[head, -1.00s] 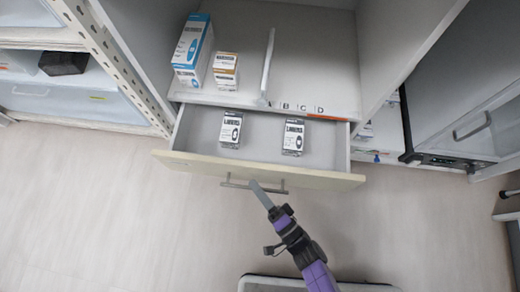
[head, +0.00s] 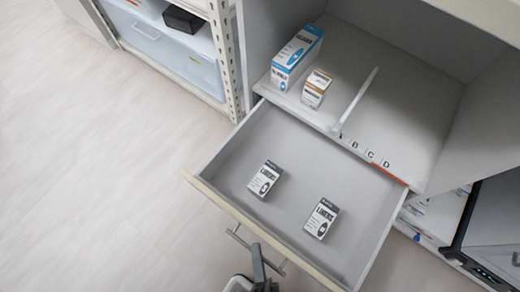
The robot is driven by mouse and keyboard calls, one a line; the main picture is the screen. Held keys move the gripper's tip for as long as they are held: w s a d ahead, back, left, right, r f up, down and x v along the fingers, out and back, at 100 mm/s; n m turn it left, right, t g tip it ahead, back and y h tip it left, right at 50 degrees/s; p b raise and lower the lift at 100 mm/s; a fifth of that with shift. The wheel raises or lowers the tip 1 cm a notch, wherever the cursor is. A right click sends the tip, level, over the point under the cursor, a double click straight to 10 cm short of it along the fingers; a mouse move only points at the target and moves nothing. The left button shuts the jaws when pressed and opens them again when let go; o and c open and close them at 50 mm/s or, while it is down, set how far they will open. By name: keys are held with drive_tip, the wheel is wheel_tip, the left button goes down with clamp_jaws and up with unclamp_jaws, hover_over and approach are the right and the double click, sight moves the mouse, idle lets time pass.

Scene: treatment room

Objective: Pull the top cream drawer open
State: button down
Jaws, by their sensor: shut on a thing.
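The top cream drawer (head: 225,208) is pulled well out of the cabinet, with its grey inside showing. Two small white and black boxes lie in it, a left box (head: 265,178) and a right box (head: 321,217). The drawer's bar handle (head: 240,240) is on the front face, low in the picture. My gripper (head: 257,256) is at the handle, shut on it. The fingertips are small and partly hidden by the drawer front.
On the shelf above the drawer stand a blue and white box (head: 297,57) and a small brown and white box (head: 315,89), beside a thin white divider (head: 357,100). A rack with a pale blue bin (head: 160,58) is at the upper left. Floor at the left is clear.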

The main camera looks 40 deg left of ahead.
drive_tip(key=shift+d+f, duration=0.1)
drive_tip(key=c, duration=1.5)
unclamp_jaws()
drive_tip(key=v, duration=0.7)
drive_tip(key=shift+s+d+p, duration=0.2)
drive_tip(key=shift+s+p, duration=0.1)
drive_tip(key=shift+p, duration=0.1)
drive_tip(key=shift+s, duration=0.1)
